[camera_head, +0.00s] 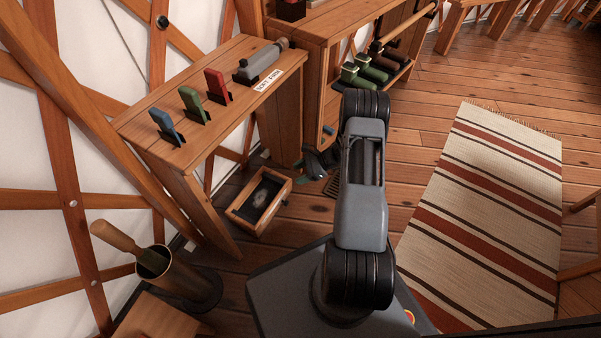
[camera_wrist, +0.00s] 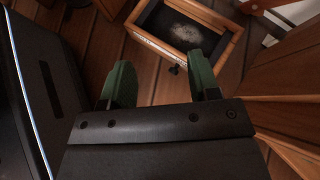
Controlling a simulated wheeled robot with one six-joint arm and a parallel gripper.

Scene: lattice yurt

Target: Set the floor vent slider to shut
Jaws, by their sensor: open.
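A dark slatted grille in the floor, which looks like the floor vent (camera_head: 333,187), shows beside my arm in the head view. My arm and gripper cover part of it. Its slider cannot be made out, so its setting is unclear. My gripper (camera_head: 314,162) is low over the floor, between the vent and a small wooden box. In the wrist view my gripper (camera_wrist: 160,82) has its two green fingers apart, with only floorboards between them. A small dark knob (camera_wrist: 175,70) shows just beyond the fingertips near the box; I cannot tell what it belongs to.
The open wooden box (camera_head: 238,213), dark inside with a pale tuft, stands left of my gripper. A wooden bench (camera_head: 170,108) carries blue, green and red pieces and a grey tool. A striped rug (camera_head: 490,210) lies at right.

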